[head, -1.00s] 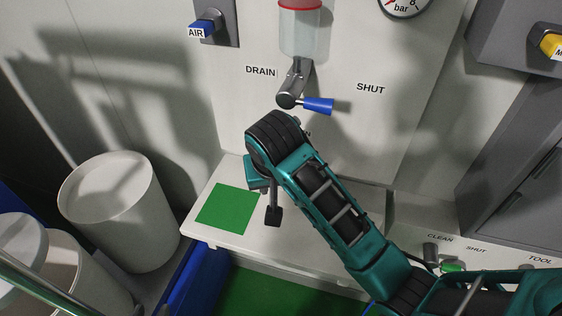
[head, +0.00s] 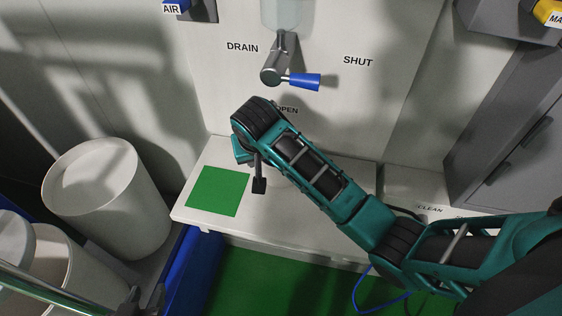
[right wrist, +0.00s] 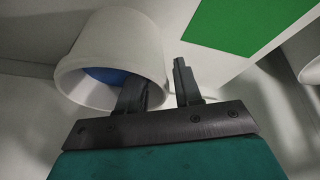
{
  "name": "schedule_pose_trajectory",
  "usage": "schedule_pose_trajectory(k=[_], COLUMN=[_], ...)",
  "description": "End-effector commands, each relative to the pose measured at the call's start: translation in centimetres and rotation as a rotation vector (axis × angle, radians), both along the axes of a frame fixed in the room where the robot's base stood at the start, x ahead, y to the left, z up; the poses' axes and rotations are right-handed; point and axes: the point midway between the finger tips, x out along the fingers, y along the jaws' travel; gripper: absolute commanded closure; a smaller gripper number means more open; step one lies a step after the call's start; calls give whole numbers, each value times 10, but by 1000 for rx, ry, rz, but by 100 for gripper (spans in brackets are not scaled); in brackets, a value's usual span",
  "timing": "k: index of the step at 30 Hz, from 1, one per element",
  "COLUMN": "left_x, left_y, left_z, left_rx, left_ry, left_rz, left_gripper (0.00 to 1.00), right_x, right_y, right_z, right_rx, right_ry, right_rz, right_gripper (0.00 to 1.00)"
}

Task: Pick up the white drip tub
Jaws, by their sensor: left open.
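The white drip tub (right wrist: 113,57) shows in the right wrist view, with something blue inside. In the head view I cannot see it; my right arm covers the area behind it. My right gripper (right wrist: 160,85) has its fingers apart at the tub's rim. One finger overlaps the tub's mouth and the other is outside it; contact is unclear. In the head view a dark fingertip of my right gripper (head: 259,186) hangs over the white bench. My left gripper (head: 143,299) is open at the bottom edge, with only its fingertips showing.
A green square (head: 218,191) lies on the white bench (head: 290,224). Above is a drain valve with a blue handle (head: 304,82). A large white drum (head: 105,195) stands left, beside a blue bin wall (head: 190,265). A grey cabinet (head: 515,150) stands right.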

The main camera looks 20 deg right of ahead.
Motion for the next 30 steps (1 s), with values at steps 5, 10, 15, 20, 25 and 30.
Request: schedule_pose_trajectory(k=[5, 10, 15, 20, 25, 30], left_x=[5, 7, 7, 6, 3, 2], left_y=[0, 0, 0, 0, 0, 0], left_z=[3, 4, 4, 4, 3, 2], left_rx=[0, 0, 0, 0, 0, 0], left_ry=[-10, -15, -15, -14, -9, -7], left_rz=[-1, 0, 0, 0, 1, 1], left_gripper=[57, 57, 57, 57, 57, 57], right_x=[0, 0, 0, 0, 0, 0], right_y=[0, 0, 0, 0, 0, 0], right_z=[0, 0, 1, 1, 1, 1], right_rx=[0, 0, 0, 1, 1, 1], right_ry=[0, 0, 0, 0, -2, -2], right_rz=[0, 0, 0, 0, 1, 1], right_gripper=[72, 88, 100, 100, 100, 100])
